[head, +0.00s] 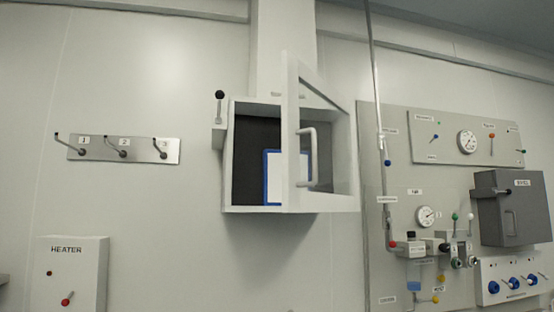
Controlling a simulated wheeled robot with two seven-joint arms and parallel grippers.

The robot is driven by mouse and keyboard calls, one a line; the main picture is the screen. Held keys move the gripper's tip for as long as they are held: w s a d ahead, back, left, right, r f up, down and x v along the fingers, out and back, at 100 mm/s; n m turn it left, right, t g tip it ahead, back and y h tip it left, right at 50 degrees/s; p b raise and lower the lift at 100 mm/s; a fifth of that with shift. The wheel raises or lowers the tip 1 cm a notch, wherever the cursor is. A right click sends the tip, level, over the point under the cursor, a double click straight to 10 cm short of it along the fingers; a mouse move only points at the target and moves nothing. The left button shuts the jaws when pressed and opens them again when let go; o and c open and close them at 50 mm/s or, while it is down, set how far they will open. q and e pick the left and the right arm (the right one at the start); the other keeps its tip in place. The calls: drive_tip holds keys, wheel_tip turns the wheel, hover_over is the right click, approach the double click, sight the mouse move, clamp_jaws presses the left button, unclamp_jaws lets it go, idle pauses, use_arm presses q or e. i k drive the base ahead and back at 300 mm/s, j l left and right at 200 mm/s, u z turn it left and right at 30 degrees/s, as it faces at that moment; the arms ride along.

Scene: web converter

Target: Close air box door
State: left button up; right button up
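The air box (228,180) is a white wall-mounted box with a dark interior, in the middle of the head view. Its door (291,120) has a white frame and a clear pane, and stands open, swung outward on the box's right side. A white bar handle (312,157) is on the door. A blue-edged white panel (273,178) shows inside the box, partly behind the door. A lever with a black knob (219,95) sits at the box's upper left. Neither of my grippers is in view.
A hook rack (172,150) is on the wall to the left, above a heater box (90,262). On the right, a panel (450,180) carries gauges, valves and a dark grey box (512,208). A thin vertical pole (372,60) stands right of the air box.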

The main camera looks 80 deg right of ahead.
sight(293, 71)
drive_tip(key=z, duration=3.1)
